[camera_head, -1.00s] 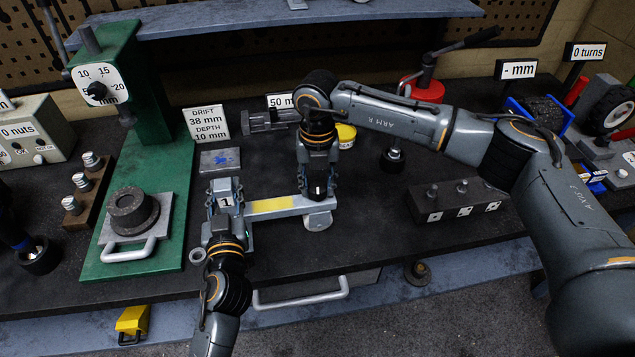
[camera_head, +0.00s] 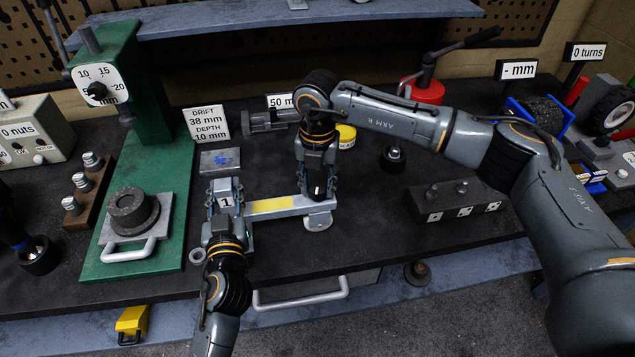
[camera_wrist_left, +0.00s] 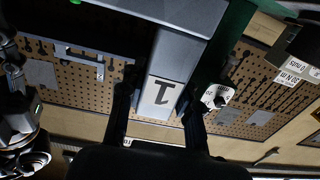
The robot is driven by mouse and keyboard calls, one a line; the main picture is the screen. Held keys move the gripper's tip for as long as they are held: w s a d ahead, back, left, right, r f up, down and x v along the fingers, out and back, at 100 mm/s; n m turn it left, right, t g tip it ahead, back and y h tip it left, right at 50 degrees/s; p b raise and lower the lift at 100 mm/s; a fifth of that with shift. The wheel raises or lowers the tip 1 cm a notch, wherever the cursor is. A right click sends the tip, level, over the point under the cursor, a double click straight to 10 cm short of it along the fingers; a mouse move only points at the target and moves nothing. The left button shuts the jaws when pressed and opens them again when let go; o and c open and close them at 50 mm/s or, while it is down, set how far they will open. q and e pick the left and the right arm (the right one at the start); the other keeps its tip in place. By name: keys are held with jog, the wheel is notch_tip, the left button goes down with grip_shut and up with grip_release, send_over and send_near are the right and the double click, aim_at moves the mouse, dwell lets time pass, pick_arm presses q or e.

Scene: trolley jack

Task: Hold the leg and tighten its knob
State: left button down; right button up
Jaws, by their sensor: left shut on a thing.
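The leg is a grey bar with a yellow patch (camera_head: 270,204), lying level across the dark bench. My left gripper (camera_head: 225,198) is shut on this block, with a finger on each side. At the bar's right end is a rounded grey foot (camera_head: 318,222). A dark knob with a white mark (camera_head: 317,191) shows above it. My right gripper (camera_head: 317,187) points down with its fingers around the knob. Whether they press on it is unclear.
A green press (camera_head: 125,180) stands to the left, with a DRIFT sign (camera_head: 206,123) beside it. A blue-marked plate (camera_head: 220,160) lies behind the leg. The bench's front edge is close to the leg.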

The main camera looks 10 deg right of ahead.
aim_at(317, 187)
jog(key=o, duration=0.4)
jog(key=shift+c, duration=0.2)
jog(key=shift+r, duration=0.1)
notch_tip(317, 187, up, 12)
dwell(0.4)
pick_arm(q)
jog(key=c, duration=0.9)
grip_release()
jog(key=shift+o, duration=0.2)
jog(key=shift+s, duration=0.15)
